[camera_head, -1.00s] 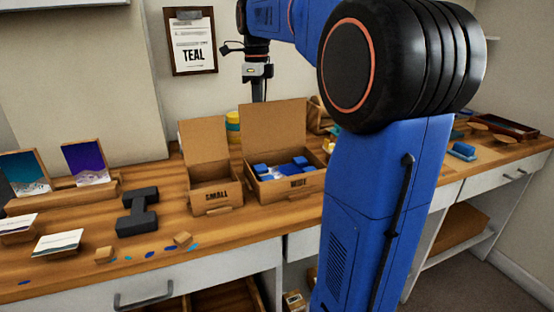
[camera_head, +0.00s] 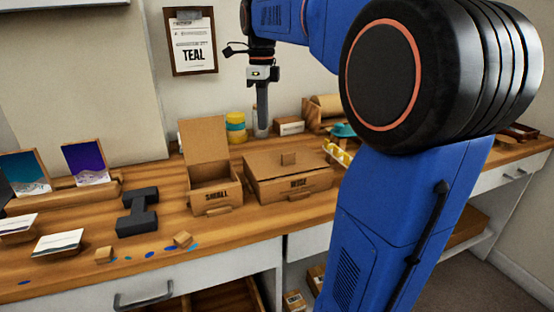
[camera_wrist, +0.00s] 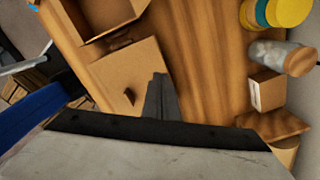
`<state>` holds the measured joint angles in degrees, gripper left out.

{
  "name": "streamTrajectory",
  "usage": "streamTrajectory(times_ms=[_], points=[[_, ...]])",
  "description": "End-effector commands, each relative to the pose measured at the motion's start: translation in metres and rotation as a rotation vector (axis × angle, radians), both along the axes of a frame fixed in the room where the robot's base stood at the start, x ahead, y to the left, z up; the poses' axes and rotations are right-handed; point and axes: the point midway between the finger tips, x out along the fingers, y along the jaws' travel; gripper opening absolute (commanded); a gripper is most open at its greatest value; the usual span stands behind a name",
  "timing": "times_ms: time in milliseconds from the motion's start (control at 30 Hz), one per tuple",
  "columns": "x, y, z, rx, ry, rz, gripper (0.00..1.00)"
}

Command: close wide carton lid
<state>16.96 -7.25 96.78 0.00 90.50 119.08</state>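The lid also shows in the wrist view (camera_wrist: 128,75). My gripper (camera_head: 262,128) points down above and behind the carton, apart from the lid in the head view. In the wrist view its dark fingers (camera_wrist: 161,97) are together, with nothing seen between them.
The small carton (camera_head: 216,197) stands just left, its lid upright. Yellow and teal tubs (camera_head: 235,127), a clear jar and a small box (camera_head: 289,126) stand behind. A dark dumbbell-shaped object (camera_head: 138,211) lies left. My arm hides part of the bench at right.

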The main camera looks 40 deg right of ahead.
Motion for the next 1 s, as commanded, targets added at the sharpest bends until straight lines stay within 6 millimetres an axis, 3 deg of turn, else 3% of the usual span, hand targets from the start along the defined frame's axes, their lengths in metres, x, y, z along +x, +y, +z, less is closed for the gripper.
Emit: streamTrajectory(times_ms=[267,1000], points=[[0.001,0.0,0.007,-0.001,-0.002,0.0,0.0],[0.001,0.0,0.078,0.0,-0.001,0.0,0.0]])
